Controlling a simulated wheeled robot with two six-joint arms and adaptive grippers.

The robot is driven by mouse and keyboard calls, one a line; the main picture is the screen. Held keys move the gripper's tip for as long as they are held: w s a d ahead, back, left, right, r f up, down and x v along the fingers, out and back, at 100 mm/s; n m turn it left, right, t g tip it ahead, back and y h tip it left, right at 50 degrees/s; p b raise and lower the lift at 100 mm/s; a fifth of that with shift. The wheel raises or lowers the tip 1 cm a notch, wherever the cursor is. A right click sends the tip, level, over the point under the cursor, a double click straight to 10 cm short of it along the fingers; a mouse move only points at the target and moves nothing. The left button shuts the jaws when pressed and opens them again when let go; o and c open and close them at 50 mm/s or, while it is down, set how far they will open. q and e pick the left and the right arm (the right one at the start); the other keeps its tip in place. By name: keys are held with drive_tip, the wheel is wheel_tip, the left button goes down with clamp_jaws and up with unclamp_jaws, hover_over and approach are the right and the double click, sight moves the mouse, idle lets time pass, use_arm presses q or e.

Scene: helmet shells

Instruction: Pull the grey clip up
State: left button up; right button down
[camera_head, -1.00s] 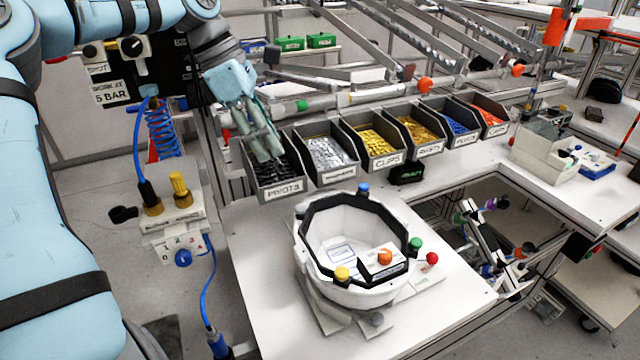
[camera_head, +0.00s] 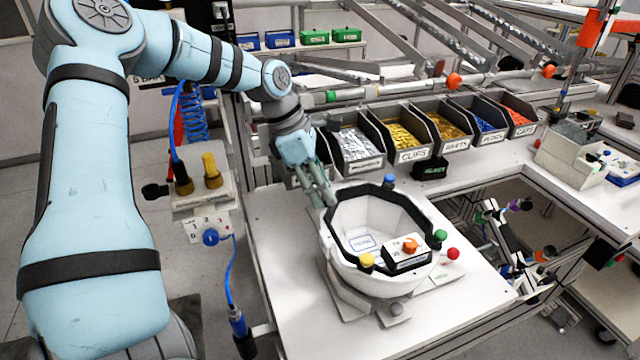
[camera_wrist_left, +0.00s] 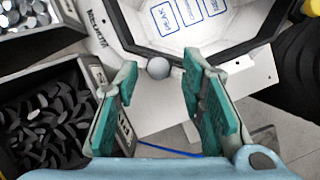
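The white helmet shell (camera_head: 365,275) with a black rim sits on the white table, and coloured knobs surround it. A round grey knob, which looks like the grey clip (camera_wrist_left: 158,68), is at the shell's near edge in the left wrist view, between and just beyond my fingertips. In the head view my gripper hides that spot. My left gripper (camera_head: 328,196) is at the shell's left rim, fingers pointing down toward it. The left wrist view shows its teal finger pads (camera_wrist_left: 160,85) apart with nothing held. My right gripper is not in view.
A row of grey bins with silver parts (camera_head: 357,145), yellow clips (camera_head: 402,137) and other parts stands behind the shell. The dark pivots bin (camera_wrist_left: 45,115) is close beside my left gripper. The table front left (camera_head: 285,270) is clear.

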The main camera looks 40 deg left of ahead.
use_arm(q)
drive_tip(key=shift+c, duration=1.3)
drive_tip(key=shift+w, duration=0.15)
clamp_jaws()
drive_tip(key=shift+r, duration=0.6)
drive_tip(key=shift+o, duration=1.3)
unclamp_jaws()
